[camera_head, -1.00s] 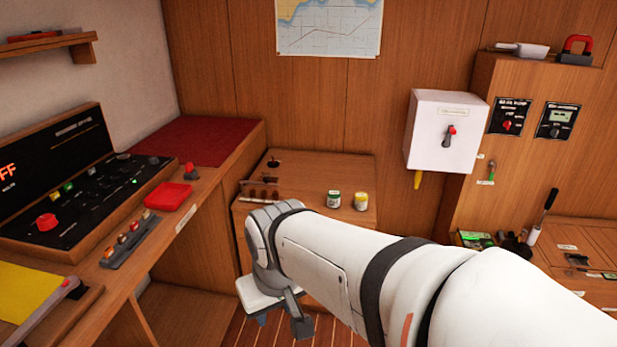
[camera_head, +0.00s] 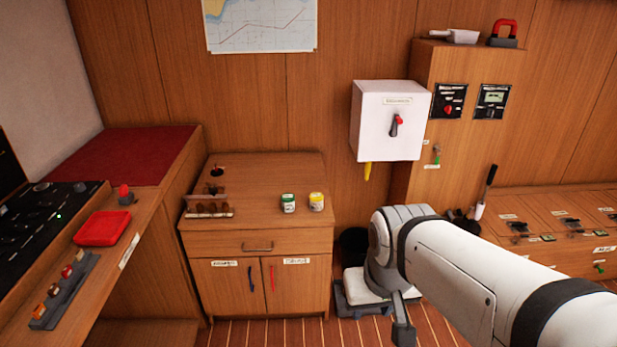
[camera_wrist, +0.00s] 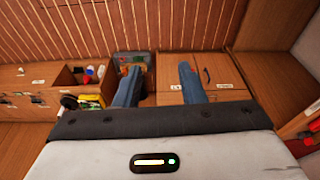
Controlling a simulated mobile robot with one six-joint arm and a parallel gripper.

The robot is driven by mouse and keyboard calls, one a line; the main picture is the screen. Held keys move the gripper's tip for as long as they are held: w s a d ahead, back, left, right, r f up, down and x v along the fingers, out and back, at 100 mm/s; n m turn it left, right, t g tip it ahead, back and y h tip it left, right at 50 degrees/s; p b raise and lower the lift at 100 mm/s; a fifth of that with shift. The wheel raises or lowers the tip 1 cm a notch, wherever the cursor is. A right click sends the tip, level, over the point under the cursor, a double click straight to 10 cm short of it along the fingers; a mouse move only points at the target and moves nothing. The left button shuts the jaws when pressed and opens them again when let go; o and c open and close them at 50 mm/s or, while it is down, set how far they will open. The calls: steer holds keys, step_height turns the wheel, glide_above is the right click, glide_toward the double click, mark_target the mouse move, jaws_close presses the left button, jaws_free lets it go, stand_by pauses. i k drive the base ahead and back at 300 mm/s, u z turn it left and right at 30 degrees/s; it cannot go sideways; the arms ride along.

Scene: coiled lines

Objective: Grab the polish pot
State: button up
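Two small pots stand upright on the wooden cabinet top (camera_head: 255,177): a green-labelled pot (camera_head: 288,203) and a yellow-labelled pot (camera_head: 317,202) to its right. Their labels are too small to read, so I cannot tell which is the polish pot. My gripper's two blue fingers show wide apart in the wrist view (camera_wrist: 160,86), with nothing held between them. In the head view my arm reaches in from the lower right, and its end is low, right of the cabinet and apart from the pots. The fingers are mostly hidden there.
A rack (camera_head: 209,208) stands on the cabinet's left front. A white box (camera_head: 390,120) hangs on the wall, right of the pots. A console desk with a red tray (camera_head: 103,228) is at left. A dark bin (camera_head: 354,245) stands right of the cabinet. Striped floor is clear in front.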

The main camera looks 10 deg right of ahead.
mark_target(315, 198)
steer(key=i, duration=1.9)
steer(key=u, duration=0.45)
